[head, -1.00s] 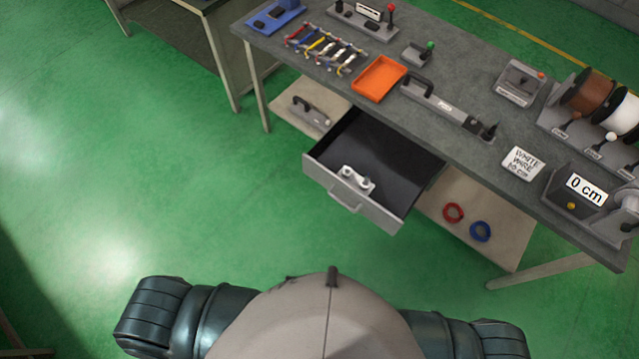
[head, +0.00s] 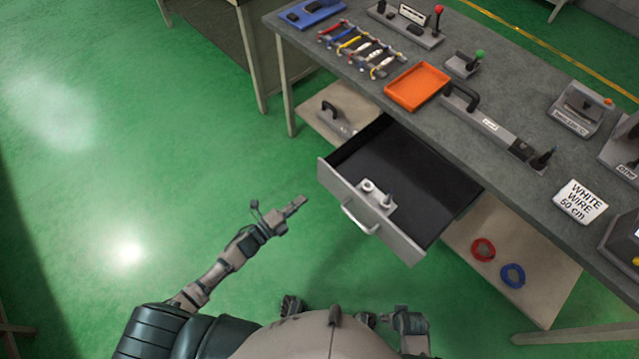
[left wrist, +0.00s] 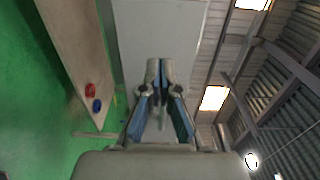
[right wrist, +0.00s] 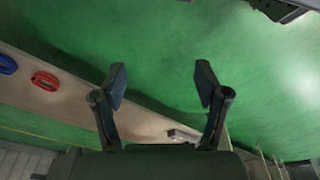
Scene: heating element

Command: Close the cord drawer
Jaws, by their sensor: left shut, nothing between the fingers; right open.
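The cord drawer (head: 340,190) stands pulled out from under the workbench, with its grey front and pale handle (head: 358,217) facing me. A small light fitting with two round knobs (head: 376,196) sits inside near the front. My left gripper (head: 298,204) is shut and empty, left of the drawer front and apart from it. In the left wrist view its fingertips (left wrist: 160,68) meet before a large pale panel. My right gripper (right wrist: 160,82) is open and empty in the right wrist view, over green floor. In the head view part of my right arm shows low, below the drawer.
The workbench top (head: 370,62) holds an orange tray (head: 417,86), a row of coloured wires and several devices. A lower shelf (head: 510,240) carries a red coil (head: 483,249) and a blue coil (head: 512,275). The green floor left of the drawer is clear.

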